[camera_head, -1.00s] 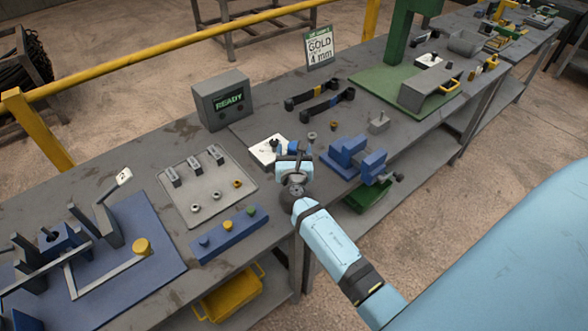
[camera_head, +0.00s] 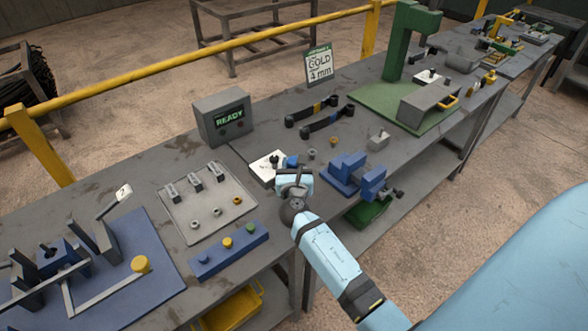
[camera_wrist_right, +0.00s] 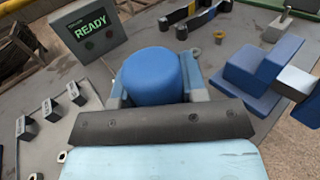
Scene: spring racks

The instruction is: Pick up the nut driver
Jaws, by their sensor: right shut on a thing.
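The nut driver shows in the right wrist view as a thick round blue handle (camera_wrist_right: 153,76) between my fingers; its lower part is hidden. My right gripper (camera_wrist_right: 155,92) is shut on this handle. In the head view the right gripper (camera_head: 297,176) is over the bench's front part, beside a white pad, and largely hides the nut driver. I cannot tell whether the nut driver touches the bench. My left gripper is in neither view now.
A blue vise (camera_head: 357,176) stands close right of the gripper. A grey READY box (camera_head: 224,117) is behind left. A grey plate (camera_head: 205,229) with small parts and a blue button strip (camera_head: 229,250) lie left. Two dark-handled tools (camera_head: 319,116) lie behind.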

